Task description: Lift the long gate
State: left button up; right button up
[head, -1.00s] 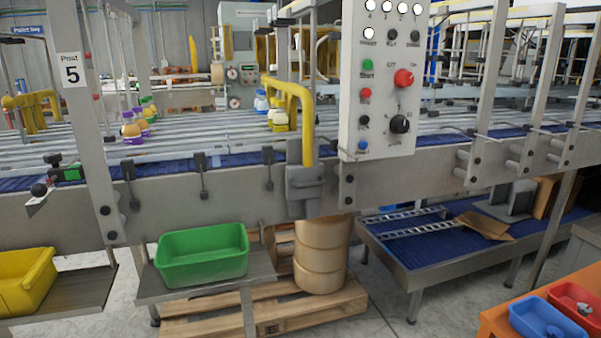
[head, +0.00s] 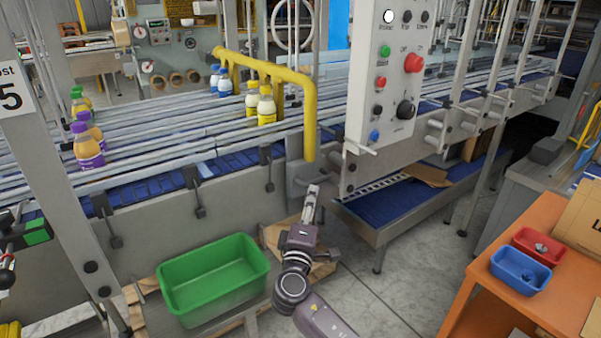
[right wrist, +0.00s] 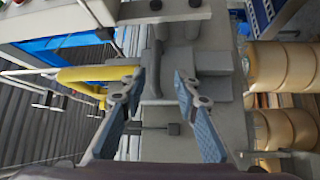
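The long gate (head: 268,72) is a yellow bent bar reaching across the conveyor rails, with its near end turned down at the front side. It looks lowered, with bottles standing by it. In the right wrist view its yellow bar (right wrist: 95,74) lies left of my fingers. My right gripper (head: 314,190) is below the bar's down-turned end, in front of the grey bracket. In the right wrist view the fingers (right wrist: 160,76) are open, with a grey upright handle-like part ahead between their tips. I cannot tell whether they touch it.
A control panel (head: 388,75) hangs right of the gate. A green bin (head: 214,280) stands below the conveyor at left. An orange table (head: 500,250) with small red and blue trays is at right.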

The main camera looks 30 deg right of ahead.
aim_at(317, 181)
jog(key=shift+w+d+r, duration=0.15)
jog(key=shift+d+r, duration=0.1)
jog(key=shift+r, duration=0.25)
jog(key=p+x, duration=0.2)
jog(key=x, duration=0.4)
jog(key=shift+d, duration=0.2)
jog(key=shift+w+d, duration=0.15)
pick_arm(q)
jog(key=shift+s+d+r, duration=0.1)
jog(key=shift+s+r, duration=0.05)
jog(key=shift+r, duration=0.55)
jog(key=shift+s+d+r, duration=0.1)
jog(key=shift+s+r, duration=0.05)
jog(key=shift+r, duration=0.55)
pick_arm(e)
jog(key=shift+w+d, duration=0.1)
jog(key=shift+d, duration=0.15)
jog(key=shift+f, duration=0.1)
grip_shut()
